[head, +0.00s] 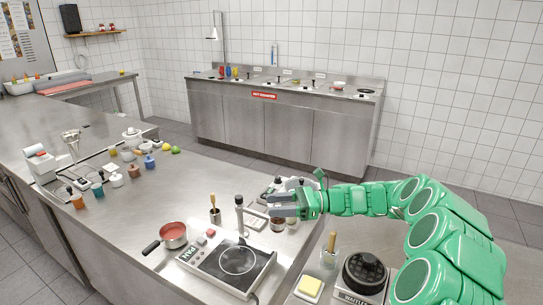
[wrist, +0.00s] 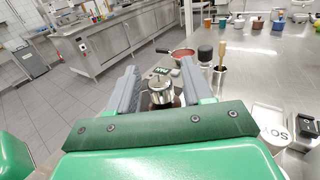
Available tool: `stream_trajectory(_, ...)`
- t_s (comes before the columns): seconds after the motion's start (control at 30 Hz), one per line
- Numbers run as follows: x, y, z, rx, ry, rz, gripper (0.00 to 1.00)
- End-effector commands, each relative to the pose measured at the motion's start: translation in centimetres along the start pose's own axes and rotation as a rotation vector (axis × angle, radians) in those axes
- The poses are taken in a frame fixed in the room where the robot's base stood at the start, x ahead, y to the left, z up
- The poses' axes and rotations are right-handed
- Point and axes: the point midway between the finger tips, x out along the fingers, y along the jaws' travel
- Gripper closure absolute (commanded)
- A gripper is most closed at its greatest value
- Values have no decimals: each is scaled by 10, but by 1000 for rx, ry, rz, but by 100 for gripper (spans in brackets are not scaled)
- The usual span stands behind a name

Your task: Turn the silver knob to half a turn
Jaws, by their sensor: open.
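A silver, round knob (wrist: 160,92) with a small upright pin on top shows between my fingers in the wrist view. A dark brown body shows just under it; a dark brown jar-like thing (head: 278,224) stands below my fingers in the head view. My gripper (head: 273,204) is open at the end of my green arm, over the steel counter. In the wrist view my gripper (wrist: 160,68) has one grey finger on each side of the knob. I cannot tell whether either finger touches it. The knob's lower part is partly hidden by my gripper's body.
An induction hob (head: 205,265), a red pot (head: 173,234) and a utensil cup (head: 215,216) are left of my gripper. A black-topped appliance (head: 364,272), a yellow block (head: 309,287) and a brush cup (head: 329,258) stand nearer. A white container (wrist: 272,122) is at right in the wrist view.

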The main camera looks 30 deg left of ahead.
Motion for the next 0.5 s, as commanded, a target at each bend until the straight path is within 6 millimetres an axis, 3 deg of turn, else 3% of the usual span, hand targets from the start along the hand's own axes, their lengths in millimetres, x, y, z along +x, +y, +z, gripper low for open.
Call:
stream_trajectory(0.13,-1,0,-3,3,4,53,50)
stream_trajectory(0.5,-56,-3,0,0,3,45,50)
